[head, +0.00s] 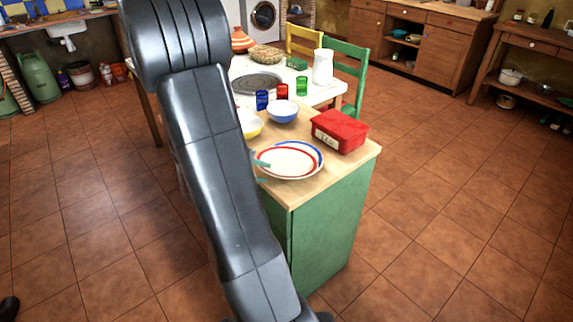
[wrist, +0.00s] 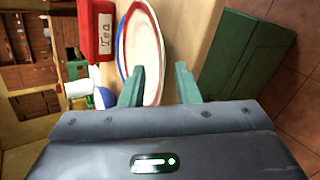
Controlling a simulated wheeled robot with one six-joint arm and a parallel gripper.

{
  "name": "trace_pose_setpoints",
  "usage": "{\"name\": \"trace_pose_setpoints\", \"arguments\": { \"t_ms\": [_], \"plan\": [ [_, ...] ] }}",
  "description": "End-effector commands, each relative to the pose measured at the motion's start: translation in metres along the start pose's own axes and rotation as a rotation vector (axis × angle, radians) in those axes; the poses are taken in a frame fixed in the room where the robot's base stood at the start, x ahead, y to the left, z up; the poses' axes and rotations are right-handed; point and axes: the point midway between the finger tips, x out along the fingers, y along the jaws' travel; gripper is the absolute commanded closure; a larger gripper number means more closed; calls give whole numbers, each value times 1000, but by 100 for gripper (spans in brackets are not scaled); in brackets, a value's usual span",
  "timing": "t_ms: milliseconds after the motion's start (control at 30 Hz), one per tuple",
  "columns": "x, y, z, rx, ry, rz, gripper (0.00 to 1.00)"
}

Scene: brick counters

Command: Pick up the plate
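The plate (head: 290,159) is white with a red and blue rim and lies flat near the front of the wooden counter top. It also shows in the wrist view (wrist: 143,42), seen sideways. My gripper (wrist: 159,68) is open, with two green fingers. In the wrist view one finger overlaps the plate's face and the other is past its edge, so the rim shows between them. In the head view the gripper is at the plate's left edge, and my arm hides most of it. I cannot tell whether a finger touches the plate.
A red tea box (head: 340,131) stands right behind the plate. A blue bowl (head: 283,111) and a yellow bowl (head: 250,124), partly hidden by my arm, are behind it too. The counter's green side (head: 325,230) drops to open tiled floor.

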Motion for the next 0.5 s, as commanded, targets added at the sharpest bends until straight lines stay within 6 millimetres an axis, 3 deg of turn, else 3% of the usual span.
{"name": "trace_pose_setpoints", "arguments": {
  "t_ms": [200,500],
  "plan": [
    [28,0,2,0,-4,-1,71],
    [32,0,1,0,0,0,71]
  ]
}}
